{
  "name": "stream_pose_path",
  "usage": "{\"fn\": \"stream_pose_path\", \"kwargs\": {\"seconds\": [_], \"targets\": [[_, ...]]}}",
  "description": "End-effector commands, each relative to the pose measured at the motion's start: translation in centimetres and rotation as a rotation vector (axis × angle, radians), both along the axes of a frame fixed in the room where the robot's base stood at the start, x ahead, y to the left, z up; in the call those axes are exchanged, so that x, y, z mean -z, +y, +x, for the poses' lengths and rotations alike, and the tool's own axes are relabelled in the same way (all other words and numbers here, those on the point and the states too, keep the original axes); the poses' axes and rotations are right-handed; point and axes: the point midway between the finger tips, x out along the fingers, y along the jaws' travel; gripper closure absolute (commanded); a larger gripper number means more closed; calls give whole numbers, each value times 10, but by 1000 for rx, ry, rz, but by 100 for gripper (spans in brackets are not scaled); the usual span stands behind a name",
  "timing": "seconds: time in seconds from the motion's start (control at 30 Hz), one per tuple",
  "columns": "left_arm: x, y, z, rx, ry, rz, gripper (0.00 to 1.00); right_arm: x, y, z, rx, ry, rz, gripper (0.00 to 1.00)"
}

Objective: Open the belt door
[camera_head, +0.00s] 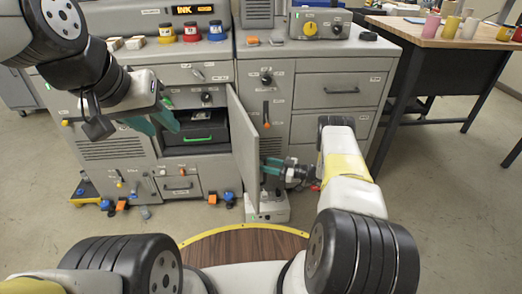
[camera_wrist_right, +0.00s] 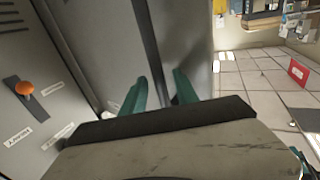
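A grey door (camera_head: 241,150), which I take to be the belt door, stands swung out from the machine front. Behind it an open compartment shows a black drawer-like unit with a green handle (camera_head: 197,139). My right gripper (camera_head: 270,169) is at the right face of the door, low down. In the right wrist view its teal fingers (camera_wrist_right: 158,92) are apart, with grey panel surface and a dark edge ahead; contact cannot be told. My left gripper (camera_head: 153,119) hangs in front of the machine, left of the compartment, its teal fingers apart and empty.
A grey cabinet with drawers (camera_head: 340,91) stands right of the door. A lever with an orange knob (camera_wrist_right: 24,88) is on the panel beside the right gripper. Ink pots (camera_head: 191,32) stand on the machine top. A wooden table (camera_head: 440,34) is at right. Floor at right is clear.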

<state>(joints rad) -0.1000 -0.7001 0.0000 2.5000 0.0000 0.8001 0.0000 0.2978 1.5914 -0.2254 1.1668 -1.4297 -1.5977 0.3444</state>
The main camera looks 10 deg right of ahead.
Motion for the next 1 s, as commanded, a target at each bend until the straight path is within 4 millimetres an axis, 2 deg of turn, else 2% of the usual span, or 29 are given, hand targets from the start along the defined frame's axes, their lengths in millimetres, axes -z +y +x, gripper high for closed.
{"fn": "stream_pose_path", "kwargs": {"seconds": [0.3,0.43,0.6,1.0], "targets": [[0,0,0,0,0,0,64,0,-47,-19,3,0,-1,64],[0,0,0,0,0,0,64,0,-62,-26,3,-1,0,64],[0,0,0,0,0,0,64,0,-69,-29,1,0,-1,64],[0,0,0,0,0,0,64,-1,-69,-28,4,-2,-3,64]]}}
